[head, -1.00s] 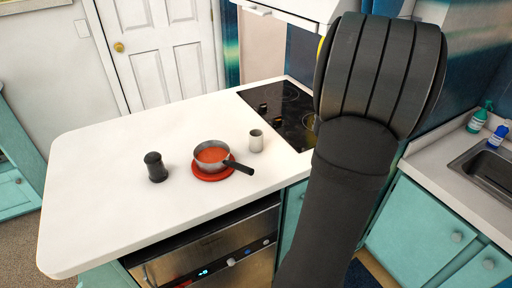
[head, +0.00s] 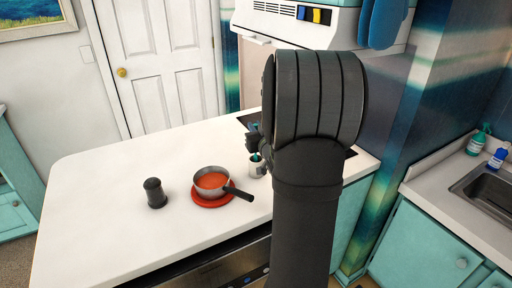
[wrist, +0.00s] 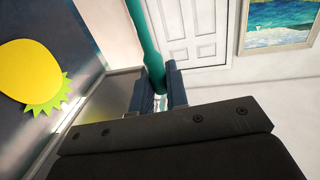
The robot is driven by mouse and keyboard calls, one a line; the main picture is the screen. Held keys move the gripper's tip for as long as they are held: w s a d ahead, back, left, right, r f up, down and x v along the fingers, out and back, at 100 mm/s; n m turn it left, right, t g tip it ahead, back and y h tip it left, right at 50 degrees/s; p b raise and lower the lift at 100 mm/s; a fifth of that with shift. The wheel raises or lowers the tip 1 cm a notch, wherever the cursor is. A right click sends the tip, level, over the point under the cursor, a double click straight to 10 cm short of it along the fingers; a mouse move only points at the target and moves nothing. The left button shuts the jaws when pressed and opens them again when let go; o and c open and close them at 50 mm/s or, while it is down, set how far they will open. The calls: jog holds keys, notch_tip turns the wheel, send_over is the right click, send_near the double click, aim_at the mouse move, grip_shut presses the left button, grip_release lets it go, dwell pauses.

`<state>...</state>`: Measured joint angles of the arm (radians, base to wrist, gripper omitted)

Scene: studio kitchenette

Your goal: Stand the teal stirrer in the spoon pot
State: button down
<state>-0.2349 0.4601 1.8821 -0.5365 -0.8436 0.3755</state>
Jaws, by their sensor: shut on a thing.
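The teal stirrer (wrist: 147,50) is held between the two blue-grey fingers of my gripper (wrist: 157,90) in the wrist view. In the head view my gripper (head: 254,139) is just above the spoon pot (head: 257,168), a small pale cup on the white counter. A bit of teal shows at the pot's mouth, below the fingers. How far the stirrer reaches into the pot cannot be told. My arm hides much of the stirrer and the area to the right.
A saucepan (head: 211,181) of red food sits on a red trivet (head: 205,202) just left of the pot, its handle pointing towards the pot's front. A black shaker (head: 155,193) stands further left. The hob behind is mostly hidden. The counter's left side is clear.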

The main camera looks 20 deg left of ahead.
jog(key=shift+f, duration=2.45)
jog(key=shift+f, duration=0.15)
jog(key=c, duration=1.4)
grip_release()
jog(key=shift+r, duration=0.25)
jog(key=v, duration=1.2)
